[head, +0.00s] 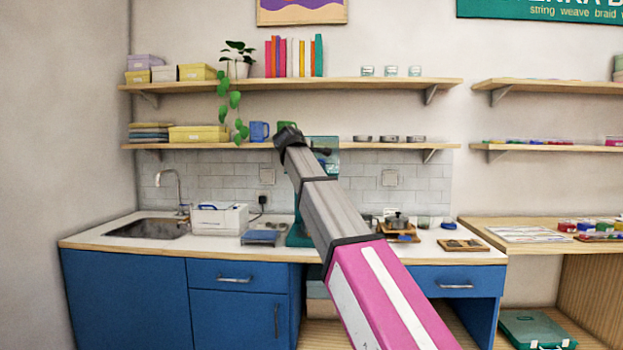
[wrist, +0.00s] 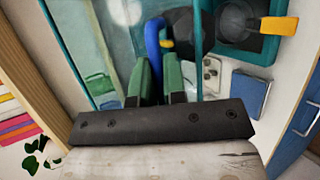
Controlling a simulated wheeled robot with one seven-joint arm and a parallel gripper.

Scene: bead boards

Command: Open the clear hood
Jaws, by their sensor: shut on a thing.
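The clear hood, a see-through pane with teal edges (wrist: 208,40), fills the upper middle of the wrist view. In the head view part of it (head: 326,143) shows just right of my arm's end, near the lower shelf. A curved blue handle (wrist: 153,38) runs down between the green fingers of my gripper (wrist: 166,72), which is shut on it. The teal machine body (head: 298,236) stands on the counter, largely hidden behind my arm. My fingers are not clear in the head view, and the hood's exact tilt cannot be told.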

